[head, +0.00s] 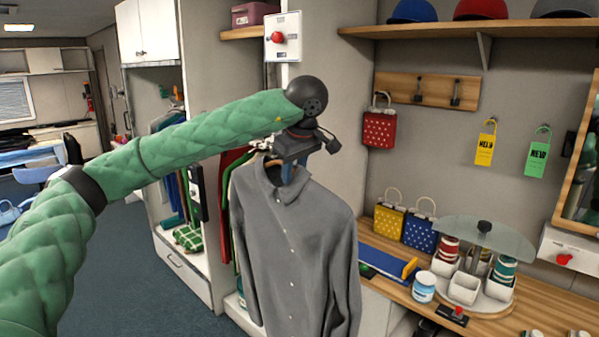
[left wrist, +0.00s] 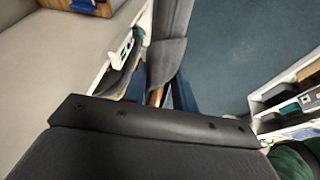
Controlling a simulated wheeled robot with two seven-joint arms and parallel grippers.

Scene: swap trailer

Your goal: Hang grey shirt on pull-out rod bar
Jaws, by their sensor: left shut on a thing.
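The grey shirt (head: 295,245) hangs upright on a wooden hanger (head: 273,170) in the middle of the head view. My left gripper (head: 288,170) is shut on the hanger near the shirt's collar and holds it up. In the left wrist view the shirt (left wrist: 168,58) hangs beyond the blue fingers, with a bit of the wooden hanger (left wrist: 156,96) between them. Metal hooks (head: 261,145) show just left of the gripper. The pull-out rod itself is mostly hidden behind my arm and the shirt; I cannot tell whether the hanger touches it. My right gripper is out of view.
Red and green garments (head: 228,180) hang close behind the shirt on the left. A wall panel with a red button (head: 281,39) is above my gripper. A wooden counter (head: 385,290) with a glass-topped carousel (head: 486,239) stands on the right. Open floor (head: 130,260) lies at left.

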